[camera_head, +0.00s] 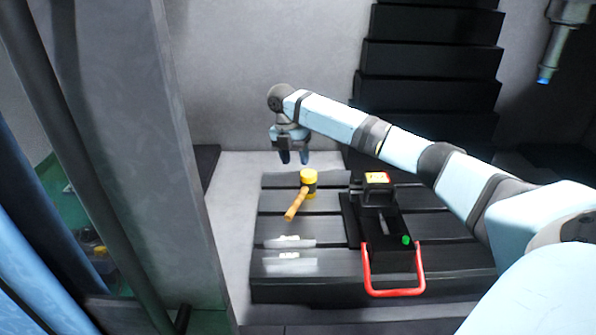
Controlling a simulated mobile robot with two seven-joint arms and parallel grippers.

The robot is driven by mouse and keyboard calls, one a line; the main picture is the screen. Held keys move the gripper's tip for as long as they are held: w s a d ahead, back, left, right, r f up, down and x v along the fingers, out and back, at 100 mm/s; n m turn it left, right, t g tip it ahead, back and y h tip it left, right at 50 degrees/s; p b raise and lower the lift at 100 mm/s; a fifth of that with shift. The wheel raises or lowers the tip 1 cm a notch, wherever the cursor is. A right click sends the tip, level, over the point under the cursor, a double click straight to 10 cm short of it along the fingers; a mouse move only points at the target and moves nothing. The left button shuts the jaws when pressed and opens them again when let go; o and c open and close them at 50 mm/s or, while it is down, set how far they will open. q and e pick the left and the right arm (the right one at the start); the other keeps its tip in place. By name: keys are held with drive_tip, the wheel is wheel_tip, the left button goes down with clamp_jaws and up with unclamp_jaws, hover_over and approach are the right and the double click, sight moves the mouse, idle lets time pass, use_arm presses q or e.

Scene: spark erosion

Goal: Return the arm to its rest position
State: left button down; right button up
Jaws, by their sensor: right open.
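My right arm (424,155) reaches in from the right across the machine's work area. My right gripper (293,158) is at its far end, pointing down, open and empty. It hangs above the back edge of the black slotted table (330,230). My left gripper is not in view.
A black vise (380,215) with a red handle (394,292) and a green spot stands on the table, under my arm. A grey wall edge (150,150) rises at left. Black stepped bellows (430,60) stand behind. A blue-tipped machine head (557,45) hangs at upper right.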

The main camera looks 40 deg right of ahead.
drive_tip(key=shift+w+r, duration=0.1)
drive_tip(key=shift+r, duration=0.25)
idle(0.3)
